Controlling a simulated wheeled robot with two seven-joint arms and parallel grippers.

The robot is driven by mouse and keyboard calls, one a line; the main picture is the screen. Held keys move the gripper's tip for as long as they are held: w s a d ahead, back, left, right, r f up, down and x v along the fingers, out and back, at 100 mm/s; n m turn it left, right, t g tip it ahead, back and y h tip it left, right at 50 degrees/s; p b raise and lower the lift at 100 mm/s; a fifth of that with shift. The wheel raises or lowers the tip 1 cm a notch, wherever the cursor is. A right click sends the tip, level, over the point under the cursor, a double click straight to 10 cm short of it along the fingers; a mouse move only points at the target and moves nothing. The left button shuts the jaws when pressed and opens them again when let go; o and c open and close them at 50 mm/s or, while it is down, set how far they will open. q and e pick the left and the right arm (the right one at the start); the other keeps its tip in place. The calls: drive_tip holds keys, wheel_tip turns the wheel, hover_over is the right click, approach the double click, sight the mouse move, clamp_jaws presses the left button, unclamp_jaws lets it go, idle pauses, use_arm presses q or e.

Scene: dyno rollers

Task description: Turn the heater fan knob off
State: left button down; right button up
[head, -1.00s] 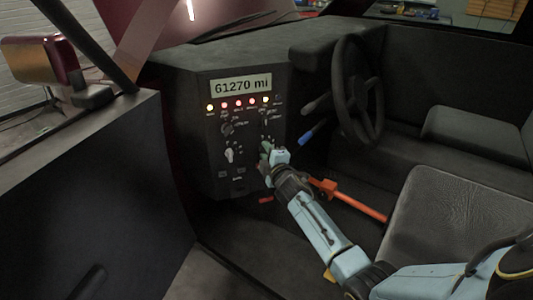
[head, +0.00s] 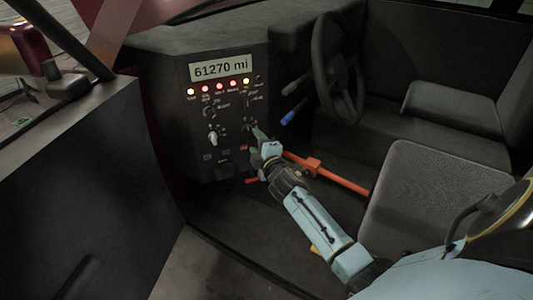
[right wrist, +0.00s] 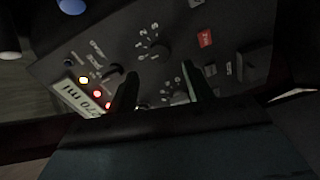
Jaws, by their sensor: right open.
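The black dashboard control panel (head: 180,145) faces me in the head view. It carries a pale knob (head: 212,139) at lower left, a dark knob (head: 209,112) above it, and dark knobs in the right column. My right gripper (head: 257,130) is in front of the panel's lower right edge. In the right wrist view my right gripper (right wrist: 157,78) is open and empty. A numbered black knob (right wrist: 158,48) shows beyond its fingertips, and another numbered dial (right wrist: 181,97) shows partly between the fingers. I cannot read which knob is the heater fan's. My left gripper is out of view.
A lit mileage display (head: 219,70) and a row of red and yellow lights (head: 220,86) are above the knobs. The steering wheel (head: 327,65), a blue-tipped stalk (head: 288,118) and an orange lever (head: 335,178) are to the right. The open door (head: 85,190) is at left.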

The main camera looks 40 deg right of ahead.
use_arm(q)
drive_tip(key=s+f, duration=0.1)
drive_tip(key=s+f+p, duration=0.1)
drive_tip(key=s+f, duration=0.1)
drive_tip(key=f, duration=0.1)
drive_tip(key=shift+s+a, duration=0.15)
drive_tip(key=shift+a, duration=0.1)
use_arm(e)
drive_tip(key=v, duration=0.7)
drive_tip(key=shift+s, duration=0.4)
drive_tip(key=shift+a, duration=0.1)
